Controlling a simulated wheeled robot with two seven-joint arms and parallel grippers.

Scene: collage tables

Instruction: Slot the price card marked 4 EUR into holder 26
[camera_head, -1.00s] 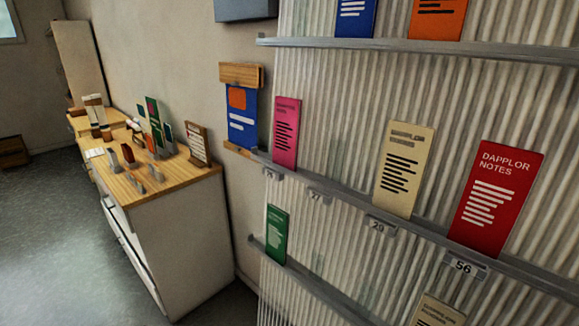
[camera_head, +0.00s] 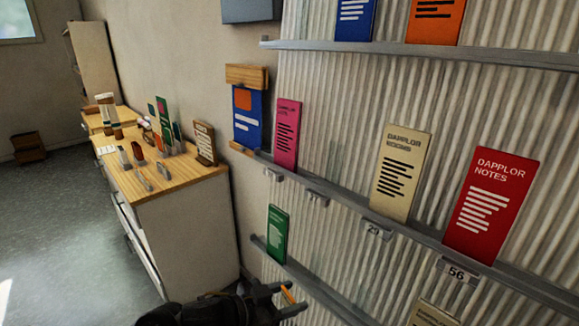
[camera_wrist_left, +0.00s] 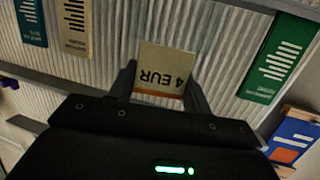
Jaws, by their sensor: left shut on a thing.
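My left gripper (camera_head: 292,298) is low in the head view, in front of the ribbed wall and below the green leaflet. It is shut on a price card (camera_wrist_left: 166,70), a beige card with an orange edge that reads 4 EUR, upside down in the left wrist view. In the head view only the card's orange edge (camera_head: 288,293) shows. Small holders sit along the middle rail: one reads 29 (camera_head: 375,232), one 56 (camera_head: 457,271). Two more, a left one (camera_head: 273,174) and another holder (camera_head: 317,199), are too blurred to read. I cannot make out a 26. My right gripper is out of view.
Leaflets stand on the rails: pink (camera_head: 286,134), beige (camera_head: 400,173), red (camera_head: 491,205) and green (camera_head: 277,234). A wooden-topped cabinet (camera_head: 190,186) with small items stands at left. The floor in front of it is clear.

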